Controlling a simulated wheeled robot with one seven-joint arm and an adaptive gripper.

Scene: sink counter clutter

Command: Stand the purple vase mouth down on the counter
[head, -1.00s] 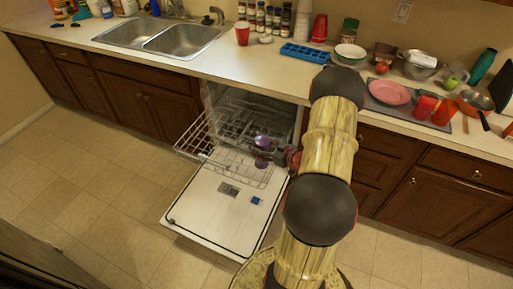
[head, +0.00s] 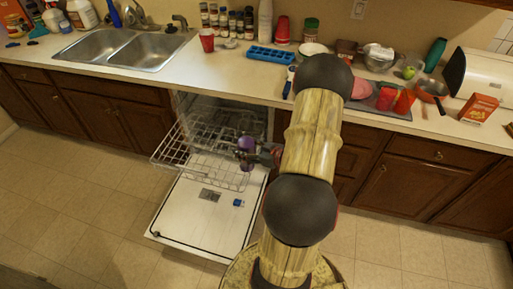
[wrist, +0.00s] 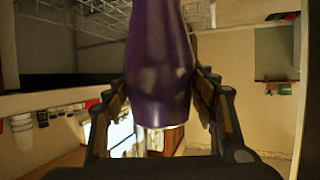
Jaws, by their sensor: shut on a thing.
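The purple vase (head: 246,144) is held in my gripper (head: 262,155) above the open dishwasher door, beside the pulled-out rack. In the wrist view the vase (wrist: 160,60) fills the middle, its wider end toward the camera, and my gripper's fingers (wrist: 160,95) press on both its sides. Its far end runs out of the wrist view at the top. I cannot tell which end is the mouth. The counter (head: 225,62) runs behind and above the vase, which is apart from it.
The open dishwasher's wire rack (head: 205,160) juts out left of the vase. The counter holds a red cup (head: 207,40), a blue ice tray (head: 271,56), spice jars (head: 228,22) and a cereal-like orange box (head: 479,109). A bare counter stretch lies between the sink (head: 135,48) and the ice tray.

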